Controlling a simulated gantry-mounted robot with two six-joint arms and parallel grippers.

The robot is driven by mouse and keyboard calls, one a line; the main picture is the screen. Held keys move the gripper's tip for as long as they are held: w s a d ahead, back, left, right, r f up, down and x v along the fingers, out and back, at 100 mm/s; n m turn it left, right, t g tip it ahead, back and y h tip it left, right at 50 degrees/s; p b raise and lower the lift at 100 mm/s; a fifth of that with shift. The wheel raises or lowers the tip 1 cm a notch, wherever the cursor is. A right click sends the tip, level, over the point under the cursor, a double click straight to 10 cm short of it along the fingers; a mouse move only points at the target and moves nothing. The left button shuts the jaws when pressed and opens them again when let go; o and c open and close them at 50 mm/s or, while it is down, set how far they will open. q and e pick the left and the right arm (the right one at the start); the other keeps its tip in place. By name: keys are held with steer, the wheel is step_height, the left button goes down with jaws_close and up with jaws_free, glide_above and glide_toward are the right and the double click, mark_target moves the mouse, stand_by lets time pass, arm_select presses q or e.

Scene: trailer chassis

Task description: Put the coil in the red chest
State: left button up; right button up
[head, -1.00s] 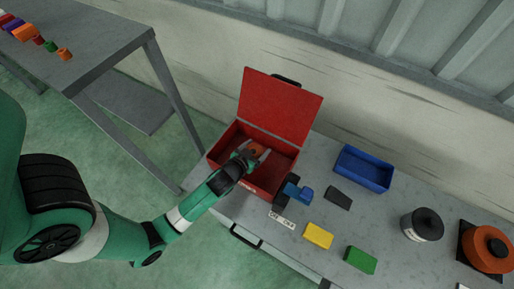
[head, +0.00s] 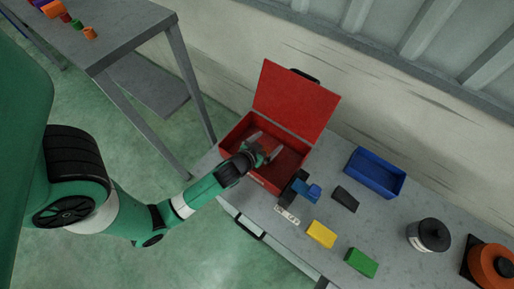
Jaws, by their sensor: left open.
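The red chest (head: 296,105) stands open on the grey bench, with its lid tilted up at the back. My left gripper (head: 266,143) is inside or just over the chest's opening, with its two pale fingers spread apart. A small reddish-orange shape shows between the fingers, probably the coil; it is too small and too covered by the gripper to be sure, and I cannot tell whether it rests on the chest floor. My right gripper is not in view.
A blue tray (head: 375,173), a black block (head: 344,199), a blue clamp-like object (head: 307,191), a yellow block (head: 321,234) and a green block (head: 361,262) lie right of the chest. A black-lidded can (head: 429,235) and an orange reel (head: 489,268) stand farther right.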

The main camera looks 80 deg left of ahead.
arm_select(q)
steer(key=v, duration=1)
steer(key=shift+s, duration=0.3)
steer(key=shift+w+d, duration=0.1)
steer(key=w+d+r+m+t+h, duration=0.1)
steer(key=w+d+r+t, duration=0.25)
steer(key=w+r, duration=0.75)
steer(key=w+d+r+m+t+h, duration=0.1)
steer(key=w+d+r+t, duration=0.4)
steer(key=r, duration=1.1)
steer(key=s+d+r+m+t+h, duration=0.1)
steer(key=d+r+m+t+h, duration=0.1)
steer(key=r, duration=0.9)
steer(key=s+d+r+m+t+h, duration=0.1)
steer(key=d+r+m+t+h, duration=0.1)
steer(key=r, duration=0.9)
steer(key=s+d+r+m+t+h, duration=0.1)
steer(key=r+t, duration=0.4)
steer(key=r, duration=0.6)
steer(key=d+m+h, duration=0.1)
steer(key=d+h, duration=0.1)
steer(key=shift+s+h, duration=0.15)
steer(key=shift+h, duration=0.15)
steer(key=shift+d+r+p, duration=0.1)
steer(key=shift+r+p, duration=0.05)
steer(key=shift+p, duration=0.15)
